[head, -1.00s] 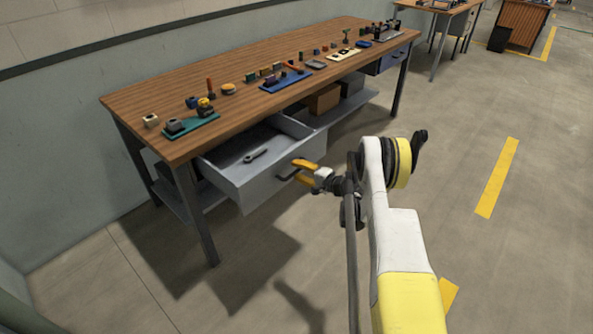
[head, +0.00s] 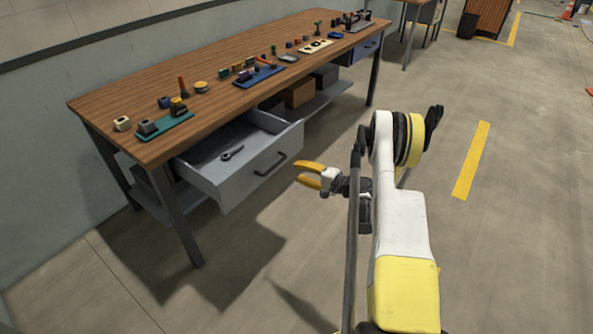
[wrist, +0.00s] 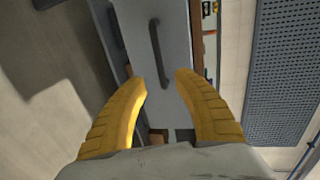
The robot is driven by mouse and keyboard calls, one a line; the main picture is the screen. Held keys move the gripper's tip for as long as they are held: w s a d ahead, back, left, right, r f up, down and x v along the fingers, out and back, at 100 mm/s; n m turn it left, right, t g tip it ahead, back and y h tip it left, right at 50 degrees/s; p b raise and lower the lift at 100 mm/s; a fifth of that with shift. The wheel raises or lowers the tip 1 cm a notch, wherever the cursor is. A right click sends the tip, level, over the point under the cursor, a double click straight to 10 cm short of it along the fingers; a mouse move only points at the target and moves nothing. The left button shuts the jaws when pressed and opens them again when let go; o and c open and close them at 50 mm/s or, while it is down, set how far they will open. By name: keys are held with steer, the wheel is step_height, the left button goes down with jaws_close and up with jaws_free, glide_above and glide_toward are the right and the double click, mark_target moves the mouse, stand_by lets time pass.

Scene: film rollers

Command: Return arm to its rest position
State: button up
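My gripper (head: 308,174) is open and empty, with its yellow fingers apart, in the head view. It is in free air to the right of the open drawer (head: 243,184) and clear of its dark handle (head: 270,165). In the wrist view both fingers (wrist: 160,84) show with a gap between them. The drawer front (wrist: 178,95) and its handle (wrist: 155,52) lie beyond the fingertips, not touched. A dark wrench-like tool (head: 232,153) lies inside the drawer.
The wooden workbench (head: 225,55) carries several small parts, a green tray (head: 170,125) and a blue tray (head: 258,78). Boxes (head: 299,92) sit on the shelf below. The floor to the right of the bench is open, with a yellow stripe (head: 471,160).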

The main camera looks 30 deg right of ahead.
steer(key=w+a+r+n+g, duration=0.3)
steer(key=a+r, duration=0.5)
steer(key=r, duration=0.4)
steer(key=s+a+r+n+g+h, duration=0.1)
steer(key=s+a+r+n+g, duration=0.4)
steer(key=a+r, duration=0.6)
steer(key=s+a+r+n+h, duration=0.1)
steer(key=s+a+r, duration=0.25)
steer(key=s, duration=0.35)
steer(key=s+a+r+n+h, duration=0.1)
steer(key=s+a+r, duration=0.1)
steer(key=s+a, duration=0.35)
steer(key=s+n+h, duration=0.2)
steer(key=s+n, duration=0.2)
steer(key=s, duration=1.1)
steer(key=shift+s+f+t, duration=0.3)
steer(key=shift+s+f, duration=0.05)
steer(key=shift+f, duration=0.05)
